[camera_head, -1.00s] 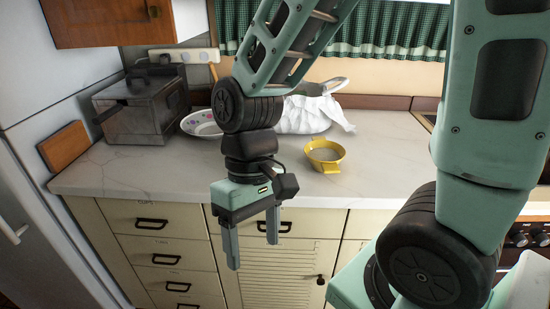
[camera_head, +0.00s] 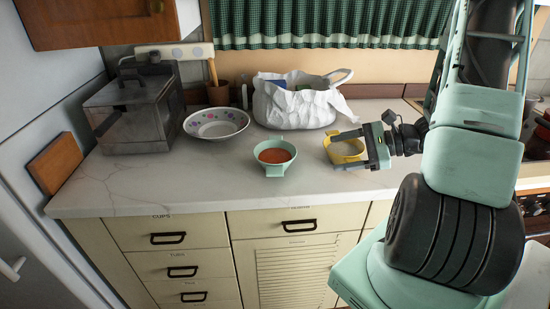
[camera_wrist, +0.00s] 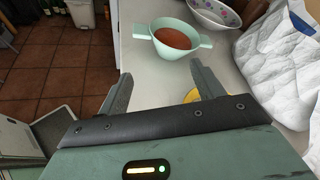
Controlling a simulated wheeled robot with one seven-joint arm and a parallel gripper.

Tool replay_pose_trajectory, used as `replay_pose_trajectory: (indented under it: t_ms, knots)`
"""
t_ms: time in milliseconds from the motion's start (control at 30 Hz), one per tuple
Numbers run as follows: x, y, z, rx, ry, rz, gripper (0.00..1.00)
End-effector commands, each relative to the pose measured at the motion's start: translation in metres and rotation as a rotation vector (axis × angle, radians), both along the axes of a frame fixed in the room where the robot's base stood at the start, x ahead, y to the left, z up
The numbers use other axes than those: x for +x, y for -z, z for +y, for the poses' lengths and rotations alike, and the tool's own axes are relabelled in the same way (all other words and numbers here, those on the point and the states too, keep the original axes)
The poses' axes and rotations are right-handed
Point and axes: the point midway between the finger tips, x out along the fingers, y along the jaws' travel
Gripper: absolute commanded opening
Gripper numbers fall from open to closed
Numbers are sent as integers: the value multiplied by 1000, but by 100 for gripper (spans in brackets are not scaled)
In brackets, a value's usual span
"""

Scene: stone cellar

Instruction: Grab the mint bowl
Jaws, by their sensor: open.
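The mint bowl (camera_head: 274,157) stands upright on the counter near its front edge and has reddish-orange contents. It has small side handles. My gripper (camera_head: 345,150) is open and lies to the right of the bowl, at the yellow bowl (camera_head: 349,158), with its fingers pointing left. In the wrist view the mint bowl (camera_wrist: 173,40) is ahead of my open fingers (camera_wrist: 158,88), with a gap between. Nothing is between the fingertips. The yellow bowl is mostly hidden behind one finger in the wrist view.
A white flowered bowl (camera_head: 216,123) stands behind left of the mint bowl. A white bag (camera_head: 300,103) with items in it stands at the back. A metal toaster-like box (camera_head: 135,113) is at the left. The counter (camera_head: 150,183) is clear at the front left.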

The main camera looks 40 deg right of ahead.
Motion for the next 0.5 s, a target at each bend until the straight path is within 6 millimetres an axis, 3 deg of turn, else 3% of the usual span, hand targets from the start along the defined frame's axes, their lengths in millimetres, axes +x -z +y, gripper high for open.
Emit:
replay_pose_trajectory:
  t_ms: [500]
  knots:
    - [70, 33, 61, 2, -7, 2, 67]
